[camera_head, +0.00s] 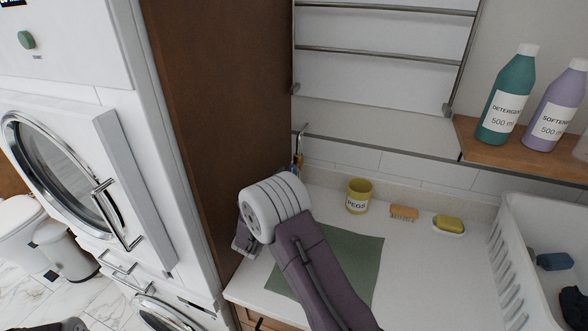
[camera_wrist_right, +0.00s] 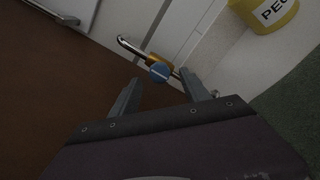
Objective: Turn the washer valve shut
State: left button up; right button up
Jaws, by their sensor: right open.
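The valve has a round blue knob (camera_wrist_right: 160,72) with a pale bar across it, on a brass body with a bent metal pipe. In the head view the valve (camera_head: 298,162) shows only in part, against the back wall beside the brown panel; my right wrist hides the rest. My right gripper (camera_wrist_right: 160,94) is open and empty. In the wrist view the knob appears between its two fingertips and a little beyond them; I cannot tell whether they touch. The right fingers are hidden in the head view. My left gripper is not in view.
A brown panel (camera_head: 210,110) rises left of the valve, beside white stacked machines (camera_head: 150,120). On the counter are a yellow PEGS pot (camera_head: 359,195), a green mat (camera_head: 362,262), a brush (camera_head: 404,213), soap (camera_head: 449,224) and a white basket (camera_head: 510,270). A shelf (camera_head: 480,143) holds bottles.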

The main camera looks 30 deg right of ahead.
aim_at(294, 170)
jog(key=p+x, duration=0.1)
jog(key=x, duration=0.4)
jog(key=shift+w+d+r, duration=0.15)
jog(key=shift+w+d, duration=0.1)
jog(key=shift+w, duration=0.05)
jog(key=shift+w+d, duration=0.2)
jog(key=shift+d, duration=0.1)
grip_shut()
jog(key=m+b, duration=0.2)
jog(key=b, duration=0.4)
jog(key=f+m+b, duration=0.1)
jog(key=m+b, duration=0.1)
jog(key=b, duration=0.4)
jog(key=m+b, duration=0.2)
jog(key=b, duration=0.4)
jog(key=shift+f+m, duration=0.4)
jog(key=m+b, duration=0.4)
jog(key=b, duration=0.4)
jog(key=m+b, duration=0.4)
jog(key=b, duration=0.4)
jog(key=shift+r+m, duration=0.25)
jog(key=shift+m, duration=0.05)
jog(key=shift+a+r+m+b, duration=0.1)
jog(key=shift+r+m+b, duration=0.1)
jog(key=shift+m+b, duration=1.15)
jog(key=shift+r, duration=0.1)
